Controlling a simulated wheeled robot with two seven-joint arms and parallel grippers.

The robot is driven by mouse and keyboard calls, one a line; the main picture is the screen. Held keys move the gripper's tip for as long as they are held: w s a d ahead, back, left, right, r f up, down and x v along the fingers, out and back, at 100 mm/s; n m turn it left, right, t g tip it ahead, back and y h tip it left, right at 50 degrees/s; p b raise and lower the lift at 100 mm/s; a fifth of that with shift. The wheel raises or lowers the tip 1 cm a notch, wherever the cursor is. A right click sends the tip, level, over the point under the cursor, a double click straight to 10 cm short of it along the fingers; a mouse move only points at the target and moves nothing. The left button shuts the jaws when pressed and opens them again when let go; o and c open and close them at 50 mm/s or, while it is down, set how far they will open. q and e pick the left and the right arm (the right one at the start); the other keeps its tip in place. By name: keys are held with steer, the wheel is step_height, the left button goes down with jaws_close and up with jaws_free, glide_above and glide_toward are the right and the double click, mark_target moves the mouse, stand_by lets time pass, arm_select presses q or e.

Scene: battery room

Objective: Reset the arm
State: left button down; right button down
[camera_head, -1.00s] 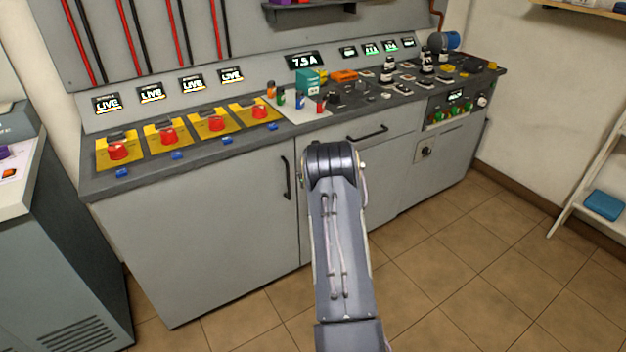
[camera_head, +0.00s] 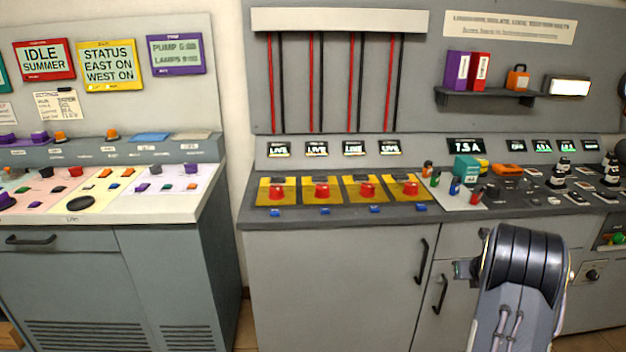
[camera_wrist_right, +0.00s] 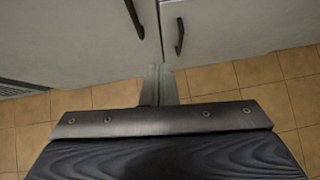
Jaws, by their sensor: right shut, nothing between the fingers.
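My right arm (camera_head: 522,285) shows at the lower right of the head view, in front of the grey cabinet. Its fingers are not clearly visible there. In the right wrist view my right gripper (camera_wrist_right: 160,84) is shut and empty, above the tiled floor and in front of the cabinet doors (camera_wrist_right: 75,45). My left gripper is in neither view.
A dark counter (camera_head: 330,213) carries yellow plates with red knobs, blue pieces and several small parts. A second console (camera_head: 120,212) stands to the left. A shelf (camera_head: 485,98) with binders is on the wall. Black door handles (camera_head: 421,262) stick out near my arm.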

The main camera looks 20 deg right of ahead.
steer(key=s+a+r+m+t+h+p, duration=0.15)
steer(key=a+r+m, duration=0.25)
steer(key=r+m, duration=0.45)
steer(key=a+r+m+h+p, duration=0.1)
steer(key=a+r+m+p, duration=0.1)
steer(key=a+r+m, duration=0.45)
steer(key=s+a+r+m+g+y+p, duration=0.1)
steer(key=s+a+m+y, duration=0.2)
steer(key=s+a+m, duration=0.3)
steer(key=s+a+r+m+g+y+p, duration=0.1)
steer(key=s+a+m, duration=0.4)
steer(key=a, duration=1.2)
steer(key=s+a+r+m+g+y+p, duration=0.2)
steer(key=s+a+m+y, duration=0.4)
steer(key=s+a, duration=0.5)
steer(key=shift+s+a+m+p, duration=0.3)
steer(key=shift+s+p, duration=0.05)
steer(key=shift+p, duration=0.3)
